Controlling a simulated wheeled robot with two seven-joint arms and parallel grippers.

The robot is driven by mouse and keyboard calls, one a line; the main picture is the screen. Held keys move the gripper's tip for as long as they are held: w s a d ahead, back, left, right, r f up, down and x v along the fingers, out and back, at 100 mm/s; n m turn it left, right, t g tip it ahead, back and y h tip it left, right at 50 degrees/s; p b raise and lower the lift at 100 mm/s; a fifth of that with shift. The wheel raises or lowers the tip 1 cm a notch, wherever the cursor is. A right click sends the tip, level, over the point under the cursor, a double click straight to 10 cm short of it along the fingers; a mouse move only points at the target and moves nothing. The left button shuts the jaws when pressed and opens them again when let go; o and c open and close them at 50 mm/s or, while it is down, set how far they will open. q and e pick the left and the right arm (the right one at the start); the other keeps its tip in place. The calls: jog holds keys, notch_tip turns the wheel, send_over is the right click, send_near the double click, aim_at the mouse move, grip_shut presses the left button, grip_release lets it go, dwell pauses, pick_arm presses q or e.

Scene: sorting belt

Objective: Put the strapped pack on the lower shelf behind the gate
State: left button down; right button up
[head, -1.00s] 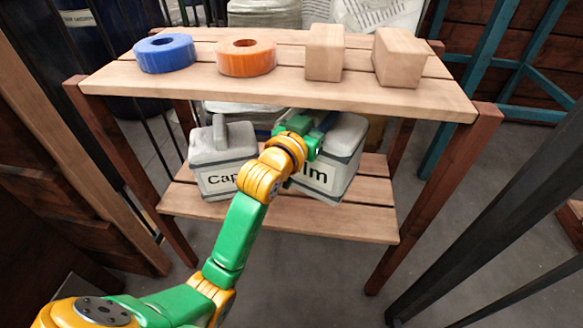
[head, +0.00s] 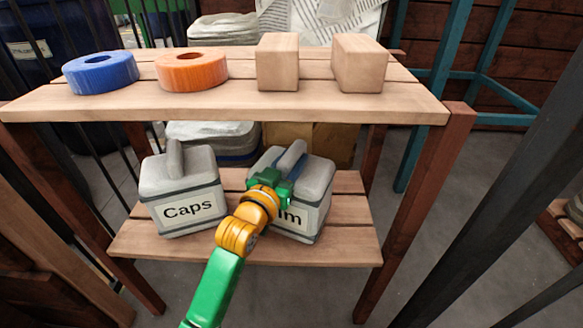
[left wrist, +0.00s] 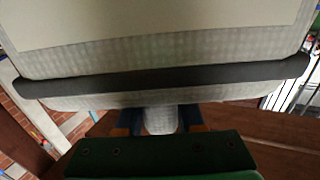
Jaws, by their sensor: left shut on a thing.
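A grey pack (head: 312,222) with a white label ending in "lm" is on the lower shelf (head: 345,250) of a wooden rack, on the right, turned a little. My left gripper (head: 283,178) is shut on its top handle and hides part of the label. I cannot tell whether its base rests fully on the boards. In the left wrist view the pack's pale side (left wrist: 150,60) fills the upper picture, with a dark strap across it, and the left gripper (left wrist: 160,122) closes on the handle. The right gripper is not in view.
A similar grey pack labelled "Caps" (head: 185,190) stands to its left on the same shelf. The upper shelf (head: 240,104) overhangs, bearing a blue ring (head: 100,75), an orange ring (head: 190,72) and two wooden blocks (head: 358,65). A dark gate post (head: 500,150) stands at right.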

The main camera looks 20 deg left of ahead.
pick_arm(q)
jog(key=c, duration=0.5)
grip_release()
jog(key=shift+s, duration=0.1)
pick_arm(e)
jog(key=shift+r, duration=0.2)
pick_arm(q)
jog(key=s+p, duration=0.1)
jog(key=s, duration=0.3)
jog(key=s+a, duration=0.1)
jog(key=s, duration=0.3)
jog(key=s+p, duration=0.1)
jog(key=s, duration=0.3)
jog(key=shift+a+p, duration=0.15)
jog(key=shift+p, duration=0.2)
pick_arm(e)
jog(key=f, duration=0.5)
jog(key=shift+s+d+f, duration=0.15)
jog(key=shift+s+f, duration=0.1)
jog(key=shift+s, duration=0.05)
pick_arm(q)
jog(key=shift+w, duration=0.1)
